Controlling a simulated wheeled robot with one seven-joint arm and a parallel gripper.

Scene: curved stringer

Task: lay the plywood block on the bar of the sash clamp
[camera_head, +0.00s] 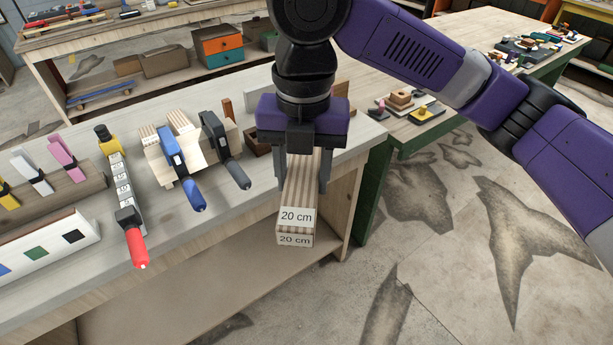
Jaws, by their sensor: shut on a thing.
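The plywood block (300,198) is a long striped piece with "20 cm" labels on its near end. My gripper (303,182) is shut on it, one finger on each side. The block's near end sticks out past the bench's front edge, over the lower shelf and floor; its far end is hidden by my gripper. A clamp with a pale, labelled bar, a yellow-and-black head and a red handle, seemingly the sash clamp (121,187), lies on the bench well left of my gripper. Its handle overhangs the front edge. Its bar looks bare.
A blue clamp (178,165) and a black clamp (221,146) on wooden pieces stand between the red-handled clamp and my gripper. Coloured pegs on a wooden rail (60,196) and a white strip with coloured squares (50,245) lie left. A green-legged table (440,90) stands right.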

